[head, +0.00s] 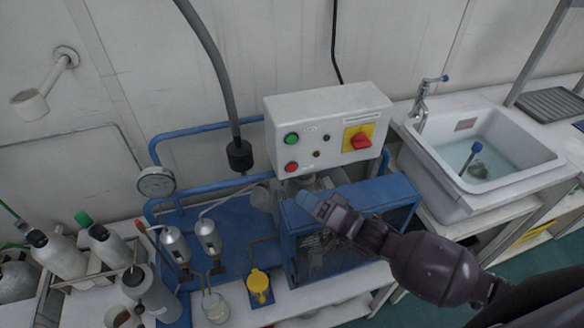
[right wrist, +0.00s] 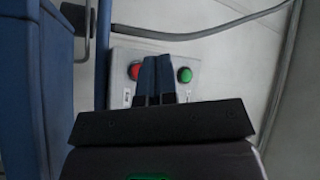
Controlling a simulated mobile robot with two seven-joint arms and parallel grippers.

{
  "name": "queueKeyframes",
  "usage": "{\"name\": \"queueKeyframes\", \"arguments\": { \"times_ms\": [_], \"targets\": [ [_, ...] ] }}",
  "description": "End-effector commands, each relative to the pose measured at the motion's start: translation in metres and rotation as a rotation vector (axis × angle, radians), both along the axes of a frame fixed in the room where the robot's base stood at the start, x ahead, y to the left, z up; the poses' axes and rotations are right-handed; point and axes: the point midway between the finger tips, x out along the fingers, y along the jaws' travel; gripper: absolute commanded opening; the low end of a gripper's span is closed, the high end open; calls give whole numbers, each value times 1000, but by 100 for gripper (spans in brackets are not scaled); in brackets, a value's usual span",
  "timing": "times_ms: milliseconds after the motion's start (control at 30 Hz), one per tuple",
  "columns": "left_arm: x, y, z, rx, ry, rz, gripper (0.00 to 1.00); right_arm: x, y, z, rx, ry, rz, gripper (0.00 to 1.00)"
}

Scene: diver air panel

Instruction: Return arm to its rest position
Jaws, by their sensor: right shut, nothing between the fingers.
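My right arm comes in from the lower right in the head view. Its gripper (head: 308,203) is over the top of the blue caged unit (head: 375,194), below the control box. In the right wrist view the two blue fingers of this gripper (right wrist: 157,65) lie side by side, shut, with nothing between them. The control box (head: 335,112) has a green button (head: 291,139), a red button (head: 291,167) and a red rotary switch on a yellow plate (head: 361,139). In the right wrist view the red button (right wrist: 135,70) and green button (right wrist: 184,75) flank the fingers. My left gripper is not in view.
A sink (head: 487,158) with a tap stands at the right. A thick grey hose (head: 212,62) hangs from above.

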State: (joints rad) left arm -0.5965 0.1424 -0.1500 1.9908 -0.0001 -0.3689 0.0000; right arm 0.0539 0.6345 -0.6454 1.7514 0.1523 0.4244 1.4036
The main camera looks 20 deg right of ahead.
Motion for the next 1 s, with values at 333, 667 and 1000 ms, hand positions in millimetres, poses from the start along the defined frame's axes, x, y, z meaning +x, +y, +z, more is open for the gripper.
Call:
{"name": "queueKeyframes", "arguments": {
  "times_ms": [333, 667, 1000],
  "targets": [
    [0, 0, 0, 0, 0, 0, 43, 0, 0, 0, 0, 0, 0, 0],
    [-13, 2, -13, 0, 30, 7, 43, -7, 5, -8, -191, 40, -164, 0],
    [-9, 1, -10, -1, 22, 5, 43, -34, -17, -25, -603, 180, -367, 0]
  ]
}}
